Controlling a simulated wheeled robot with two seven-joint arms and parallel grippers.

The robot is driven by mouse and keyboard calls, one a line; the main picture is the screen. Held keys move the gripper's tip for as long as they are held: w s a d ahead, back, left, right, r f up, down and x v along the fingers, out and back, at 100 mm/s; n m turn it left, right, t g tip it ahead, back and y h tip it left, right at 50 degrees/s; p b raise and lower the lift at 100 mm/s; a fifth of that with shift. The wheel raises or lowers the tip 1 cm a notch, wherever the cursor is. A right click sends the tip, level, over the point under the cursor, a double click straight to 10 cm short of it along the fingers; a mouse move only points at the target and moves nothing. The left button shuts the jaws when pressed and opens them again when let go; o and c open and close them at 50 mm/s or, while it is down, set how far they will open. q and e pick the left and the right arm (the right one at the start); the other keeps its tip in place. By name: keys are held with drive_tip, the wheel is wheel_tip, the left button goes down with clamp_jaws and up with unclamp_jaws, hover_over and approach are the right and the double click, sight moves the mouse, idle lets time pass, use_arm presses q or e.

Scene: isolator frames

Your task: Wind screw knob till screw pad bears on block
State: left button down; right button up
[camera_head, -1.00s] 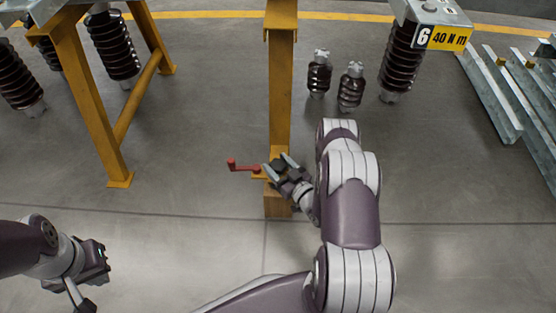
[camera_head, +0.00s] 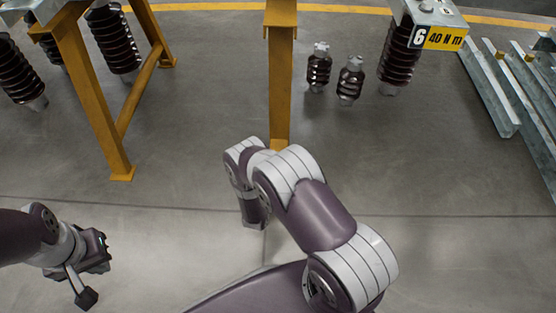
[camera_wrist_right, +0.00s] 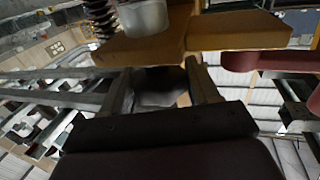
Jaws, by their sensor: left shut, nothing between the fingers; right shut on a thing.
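In the right wrist view, a dark, rounded thing, which looks like the screw knob (camera_wrist_right: 160,86), sits between the two fingers of my right gripper (camera_wrist_right: 160,78). The gripper is shut on it. Just beyond is a tan-orange bracket or block (camera_wrist_right: 235,30), with a pale grey cylinder (camera_wrist_right: 145,16) beside it; which part this is I cannot tell. In the head view my right forearm and wrist hide the right gripper, the knob, the pad and the block. My left gripper (camera_head: 88,294) is shut and empty, low at the left, far from the post.
A red crank (camera_wrist_right: 275,61) is close to the right finger. The yellow post (camera_head: 280,90) stands behind my right wrist. A yellow trestle (camera_head: 95,110) is at left, dark ribbed insulators (camera_head: 318,72) and steel channels (camera_head: 490,90) at right. The floor between is clear.

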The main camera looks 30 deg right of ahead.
drive_tip(key=m+g+h+b, duration=0.2)
drive_tip(key=m+g, duration=0.1)
drive_tip(key=shift+f+g+h, duration=0.15)
drive_tip(key=shift+g+h, duration=0.15)
drive_tip(key=shift+g, duration=0.1)
drive_tip(key=shift+m+g+h+b, duration=0.6)
drive_tip(key=shift+m+g+b, duration=0.3)
drive_tip(key=shift+g, duration=0.4)
drive_tip(key=shift+r+g, duration=0.2)
drive_tip(key=shift+g, duration=0.1)
drive_tip(key=shift+w, duration=0.1)
drive_tip(key=o, duration=1)
drive_tip(key=shift+d, duration=0.1)
drive_tip(key=shift+c, duration=0.2)
drive_tip(key=p+v, duration=0.4)
drive_tip(key=v, duration=0.8)
drive_tip(key=shift+a+f, duration=0.15)
drive_tip(key=shift+a, duration=0.2)
drive_tip(key=shift+f, duration=0.1)
